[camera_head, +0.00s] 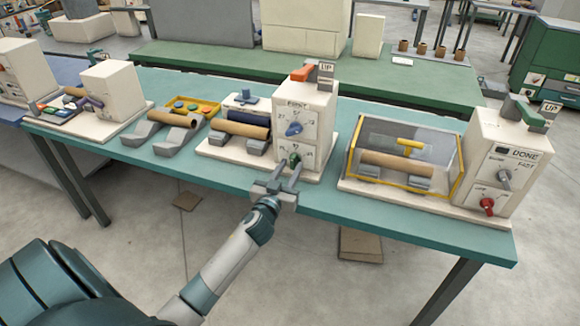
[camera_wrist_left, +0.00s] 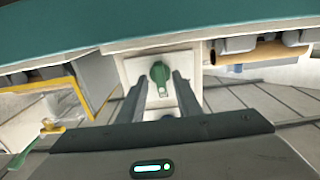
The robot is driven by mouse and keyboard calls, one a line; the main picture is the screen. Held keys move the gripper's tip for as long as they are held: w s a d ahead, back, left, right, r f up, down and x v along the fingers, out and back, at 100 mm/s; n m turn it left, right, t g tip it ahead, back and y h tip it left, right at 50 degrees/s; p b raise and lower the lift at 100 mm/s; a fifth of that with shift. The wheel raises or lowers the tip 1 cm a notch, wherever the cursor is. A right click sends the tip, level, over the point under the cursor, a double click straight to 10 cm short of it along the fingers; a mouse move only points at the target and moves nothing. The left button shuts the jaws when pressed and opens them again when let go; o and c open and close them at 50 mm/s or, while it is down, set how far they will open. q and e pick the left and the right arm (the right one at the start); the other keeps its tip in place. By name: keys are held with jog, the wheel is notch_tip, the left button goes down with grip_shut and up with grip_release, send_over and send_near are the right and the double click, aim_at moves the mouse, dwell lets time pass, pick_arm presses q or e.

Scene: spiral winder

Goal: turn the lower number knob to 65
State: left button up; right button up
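The lower number knob is a green knob (camera_head: 295,160) low on the front of the white control box (camera_head: 312,105) in the middle of the teal table. It also shows in the left wrist view (camera_wrist_left: 160,72), with a pale mark at one end. The numbers around it are too small to read. My left gripper (camera_head: 288,174) is in front of this knob, its two fingers apart and pointing at it. In the left wrist view the fingers (camera_wrist_left: 158,92) lie either side of the knob, with gaps visible. I cannot tell how deep the knob sits between them. My right gripper is not in view.
A blue knob (camera_head: 294,128) sits above the green one. An orange lever (camera_head: 303,73) tops the box beside an UP sign. A brown tube (camera_head: 240,130) lies at left. At right stand a clear-covered station (camera_head: 400,155) and another box with a red knob (camera_head: 487,206).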

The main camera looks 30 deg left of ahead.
pick_arm(q)
jog(key=shift+w, duration=0.3)
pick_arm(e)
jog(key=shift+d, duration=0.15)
pick_arm(q)
jog(key=shift+c, duration=0.3)
grip_shut()
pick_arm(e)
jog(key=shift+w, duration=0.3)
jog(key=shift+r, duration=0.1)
